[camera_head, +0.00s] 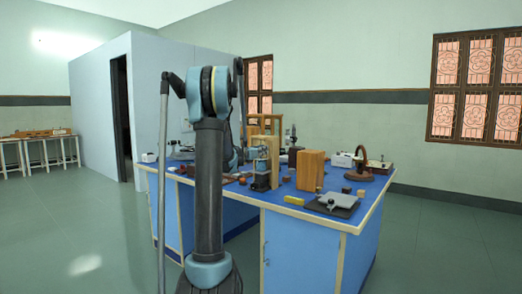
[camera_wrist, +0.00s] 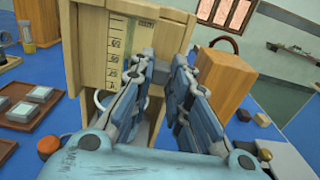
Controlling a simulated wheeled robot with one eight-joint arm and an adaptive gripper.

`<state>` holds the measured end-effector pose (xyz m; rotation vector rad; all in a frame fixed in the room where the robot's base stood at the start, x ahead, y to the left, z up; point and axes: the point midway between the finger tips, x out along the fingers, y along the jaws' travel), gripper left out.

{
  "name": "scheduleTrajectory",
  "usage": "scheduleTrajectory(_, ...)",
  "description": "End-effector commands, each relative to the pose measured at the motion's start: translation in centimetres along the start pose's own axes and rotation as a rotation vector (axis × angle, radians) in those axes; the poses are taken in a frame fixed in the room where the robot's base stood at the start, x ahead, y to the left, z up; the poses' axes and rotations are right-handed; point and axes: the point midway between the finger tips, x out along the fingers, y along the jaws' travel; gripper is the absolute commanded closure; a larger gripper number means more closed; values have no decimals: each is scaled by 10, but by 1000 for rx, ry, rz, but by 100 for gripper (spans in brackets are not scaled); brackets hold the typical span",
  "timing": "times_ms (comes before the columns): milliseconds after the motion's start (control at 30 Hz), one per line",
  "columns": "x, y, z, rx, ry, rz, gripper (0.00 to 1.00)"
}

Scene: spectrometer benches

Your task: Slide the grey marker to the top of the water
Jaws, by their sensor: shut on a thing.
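A wooden stand (camera_wrist: 92,50) with a pale numbered scale (camera_wrist: 115,45) fills the upper left middle of the wrist view. The grey marker (camera_wrist: 156,76) shows as a small grey block at the stand's right side, beside the lower numbers. My gripper (camera_wrist: 161,70) has its two fingers on either side of the marker and is shut on it. The fingers hide part of the marker and the stand's lower front. I cannot make out the water level. In the head view my gripper (camera_head: 261,168) is small, in front of the wooden frame (camera_head: 266,122).
A tall wooden block (camera_wrist: 218,82) stands close to the right of my fingers. A brown tray (camera_wrist: 10,148) with pale dishes and an orange-brown knob (camera_wrist: 49,146) are at left. The crowded blue bench (camera_head: 335,212) also bears a dark ring-shaped piece (camera_head: 358,161).

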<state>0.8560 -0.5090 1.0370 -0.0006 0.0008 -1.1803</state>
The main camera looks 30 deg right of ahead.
Motion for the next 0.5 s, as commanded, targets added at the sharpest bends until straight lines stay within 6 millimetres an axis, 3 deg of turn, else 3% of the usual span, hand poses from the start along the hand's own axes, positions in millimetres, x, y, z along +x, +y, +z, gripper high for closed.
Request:
scheduleTrajectory(167, 0, 2, 0, 0, 0, 5, 100)
scheduleTrajectory(200, 0, 3, 0, 0, 0, 5, 77)
scheduleTrajectory(267, 0, 2, 1, 0, 0, 5, 63)
scheduleTrajectory(500, 0, 1, 1, 0, 0, 3, 63)
